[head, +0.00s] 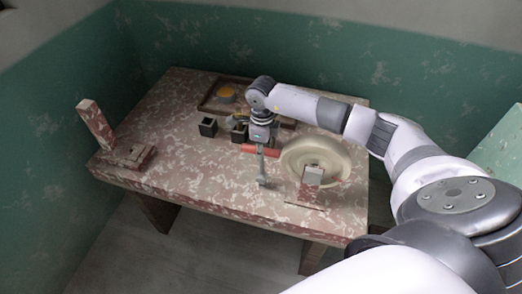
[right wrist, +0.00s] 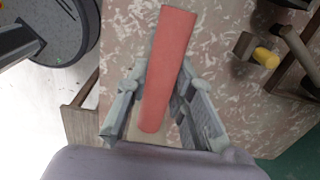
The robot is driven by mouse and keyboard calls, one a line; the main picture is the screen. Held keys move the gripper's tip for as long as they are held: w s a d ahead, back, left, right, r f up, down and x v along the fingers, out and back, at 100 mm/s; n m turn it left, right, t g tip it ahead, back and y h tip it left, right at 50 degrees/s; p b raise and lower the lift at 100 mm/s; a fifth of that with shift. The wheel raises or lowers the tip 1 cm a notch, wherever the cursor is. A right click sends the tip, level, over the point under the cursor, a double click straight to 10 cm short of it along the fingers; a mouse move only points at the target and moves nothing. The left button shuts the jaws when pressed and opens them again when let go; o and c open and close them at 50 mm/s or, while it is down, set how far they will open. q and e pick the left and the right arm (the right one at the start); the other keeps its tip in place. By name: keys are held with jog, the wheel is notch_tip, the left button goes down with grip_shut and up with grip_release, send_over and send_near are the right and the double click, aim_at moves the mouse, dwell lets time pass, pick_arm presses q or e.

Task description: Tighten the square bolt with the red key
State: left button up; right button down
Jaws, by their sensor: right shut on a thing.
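My right gripper (head: 262,144) reaches down over the middle of the table and is shut on the red key (head: 276,152). In the right wrist view the key's red bar (right wrist: 168,65) lies between the two grey fingers (right wrist: 160,95). In the head view a thin grey shaft (head: 262,172) hangs below the red bar, close above or at the table top; I cannot tell if it touches. I cannot make out the square bolt for certain. My left gripper is not in view.
The speckled table (head: 215,175) holds a cream disc (head: 300,155) just right of the key, with a small block (head: 312,178) at its front. Dark open boxes (head: 208,127) and a tray (head: 205,106) lie behind. An upright post (head: 95,125) stands at left.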

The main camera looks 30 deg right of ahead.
jog(key=shift+s+d, duration=0.1)
jog(key=shift+d, duration=0.15)
jog(key=shift+s+r+p, duration=0.1)
jog(key=shift+r+p, duration=1.45)
jog(key=shift+r, duration=0.85)
notch_tip(320, 180, up, 7)
jog(key=p, duration=0.4)
jog(key=shift+r, duration=0.15)
jog(key=shift+a, duration=0.1)
